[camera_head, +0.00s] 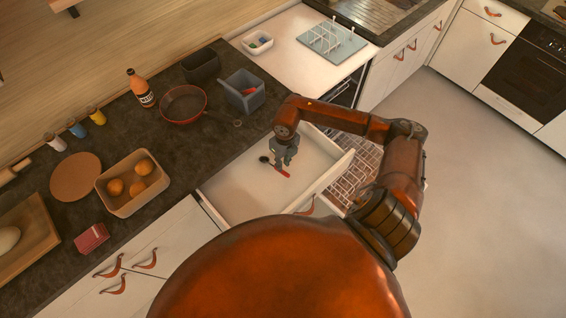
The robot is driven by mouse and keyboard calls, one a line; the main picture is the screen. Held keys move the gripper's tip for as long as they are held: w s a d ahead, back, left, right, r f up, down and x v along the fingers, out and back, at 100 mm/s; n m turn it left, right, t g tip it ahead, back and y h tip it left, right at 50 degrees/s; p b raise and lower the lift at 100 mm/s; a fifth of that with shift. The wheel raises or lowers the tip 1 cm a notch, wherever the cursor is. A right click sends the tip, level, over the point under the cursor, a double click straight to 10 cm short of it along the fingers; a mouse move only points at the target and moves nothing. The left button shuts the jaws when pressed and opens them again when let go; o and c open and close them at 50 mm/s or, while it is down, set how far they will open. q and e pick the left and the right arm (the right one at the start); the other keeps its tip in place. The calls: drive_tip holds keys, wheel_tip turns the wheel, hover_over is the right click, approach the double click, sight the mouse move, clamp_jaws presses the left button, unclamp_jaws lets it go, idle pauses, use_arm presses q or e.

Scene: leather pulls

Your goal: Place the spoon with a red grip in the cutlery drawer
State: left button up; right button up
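The spoon (284,173) has a red grip and a dark bowl. It appears inside the open, white-walled drawer (240,192) below the counter, near the drawer's back right. My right gripper (284,163) points down over the drawer with its fingertips right at the spoon. The fingers hide part of the spoon's handle. At this size I cannot tell whether they are shut on it or apart from it, or whether the spoon rests on the drawer floor. My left gripper is out of view.
The dark counter (160,150) behind the drawer holds a pan (183,104), a grey container (242,92) with something red inside, and a box of oranges (133,182). A dishwasher rack (358,172) stands out right of the drawer. The drawer's front left is bare.

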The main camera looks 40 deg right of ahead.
drive_tip(key=shift+o, duration=1.1)
drive_tip(key=shift+r, duration=0.1)
wheel_tip(320, 180, up, 12)
drive_tip(key=shift+d+b, duration=0.25)
drive_tip(key=shift+b, duration=0.1)
drive_tip(key=shift+s, duration=0.1)
